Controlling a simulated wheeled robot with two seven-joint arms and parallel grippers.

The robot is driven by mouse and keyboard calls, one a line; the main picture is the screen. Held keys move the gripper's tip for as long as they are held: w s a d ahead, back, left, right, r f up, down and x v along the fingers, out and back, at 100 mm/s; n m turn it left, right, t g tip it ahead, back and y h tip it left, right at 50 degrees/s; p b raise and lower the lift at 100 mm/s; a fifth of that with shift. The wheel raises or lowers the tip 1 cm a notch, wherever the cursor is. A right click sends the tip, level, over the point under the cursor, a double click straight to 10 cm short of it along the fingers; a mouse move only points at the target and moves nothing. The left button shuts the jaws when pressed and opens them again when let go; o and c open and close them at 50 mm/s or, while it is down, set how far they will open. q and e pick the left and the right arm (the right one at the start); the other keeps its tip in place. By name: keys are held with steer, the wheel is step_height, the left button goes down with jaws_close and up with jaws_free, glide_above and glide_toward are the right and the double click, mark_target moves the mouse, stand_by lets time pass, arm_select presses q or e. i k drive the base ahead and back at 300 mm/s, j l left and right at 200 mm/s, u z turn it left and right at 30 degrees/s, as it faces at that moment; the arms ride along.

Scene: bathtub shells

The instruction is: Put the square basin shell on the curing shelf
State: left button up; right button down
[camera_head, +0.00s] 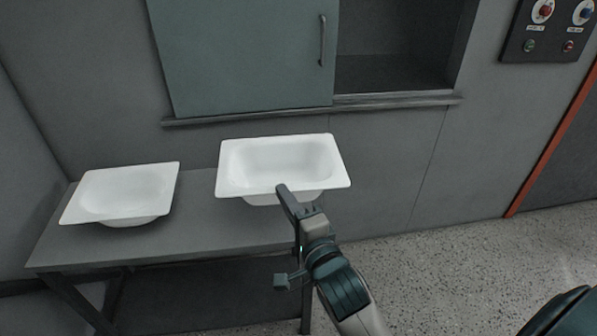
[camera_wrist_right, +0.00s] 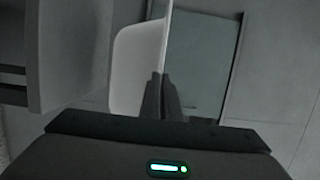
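A white rectangular basin shell (camera_head: 280,158) is at the right end of the table, its rim roughly level. It appears raised off the table top and reaches past the table's right end. My right gripper (camera_head: 284,190) is at its near rim. In the right wrist view, the fingers (camera_wrist_right: 160,97) are closed on the rim of the shell (camera_wrist_right: 135,65). A second white basin shell (camera_head: 120,190) rests on the left of the table. The curing shelf seems to be the wall recess (camera_head: 400,45), open on its right side. My left gripper is out of view.
A grey-green sliding door (camera_head: 240,55) with a handle (camera_head: 322,40) covers the left of the recess. A ledge (camera_head: 400,102) runs below the opening. The table (camera_head: 200,235) stands against the wall. A control panel (camera_head: 550,28) hangs at the right. Floor right of the table is clear.

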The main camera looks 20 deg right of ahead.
mark_target(383, 72)
steer(key=l, duration=1.2)
steer(key=i+l, duration=0.15)
steer(key=l, duration=1.05)
